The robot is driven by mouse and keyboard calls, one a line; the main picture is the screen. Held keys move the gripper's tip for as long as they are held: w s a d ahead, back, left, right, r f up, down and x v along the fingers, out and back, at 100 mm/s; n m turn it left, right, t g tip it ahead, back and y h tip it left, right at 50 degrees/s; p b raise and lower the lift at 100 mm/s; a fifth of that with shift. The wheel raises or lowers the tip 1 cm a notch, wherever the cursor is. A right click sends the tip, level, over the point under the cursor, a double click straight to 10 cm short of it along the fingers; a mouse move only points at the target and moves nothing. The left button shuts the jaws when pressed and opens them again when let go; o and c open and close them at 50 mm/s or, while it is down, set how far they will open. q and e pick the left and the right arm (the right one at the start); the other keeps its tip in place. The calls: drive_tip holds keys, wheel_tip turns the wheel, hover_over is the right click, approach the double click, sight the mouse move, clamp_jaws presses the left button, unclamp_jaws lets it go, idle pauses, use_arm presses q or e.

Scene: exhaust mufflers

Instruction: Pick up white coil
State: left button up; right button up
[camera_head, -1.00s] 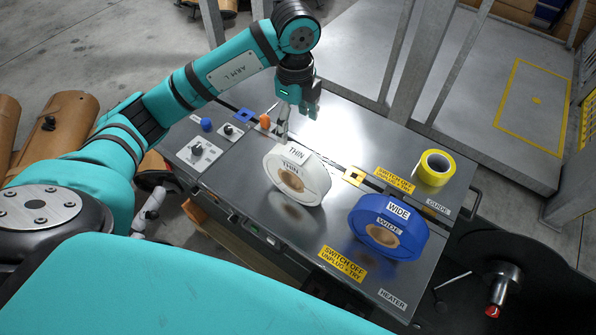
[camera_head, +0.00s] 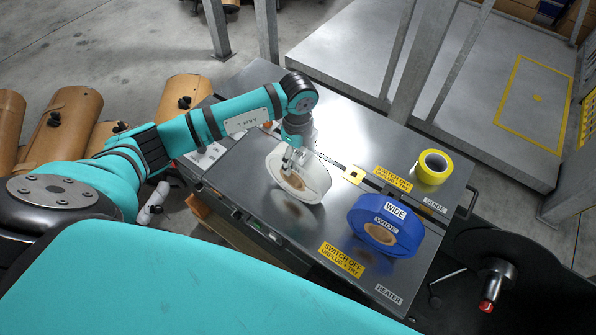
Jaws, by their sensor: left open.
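The white coil (camera_head: 316,184) stands on edge on the metal table top (camera_head: 235,185), with a brown core in its middle. My left gripper (camera_head: 288,170) is open and sits over the near face of the coil in the picture, its fingers pointing down near the core. The gripper and wrist hide the coil's top and its label. I cannot tell whether the fingers touch the coil. My right gripper is not in view.
A blue coil (camera_head: 388,226) marked WIDE stands to the right of the white coil. A yellow tape roll (camera_head: 432,167) lies at the back right. Brown cylinders (camera_head: 62,124) are on the floor at the left. Grey posts (camera_head: 422,62) rise behind the table.

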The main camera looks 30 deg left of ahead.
use_arm(q)
drive_tip(key=c, duration=1.4)
drive_tip(key=shift+w+r, duration=0.1)
drive_tip(key=shift+r, duration=0.05)
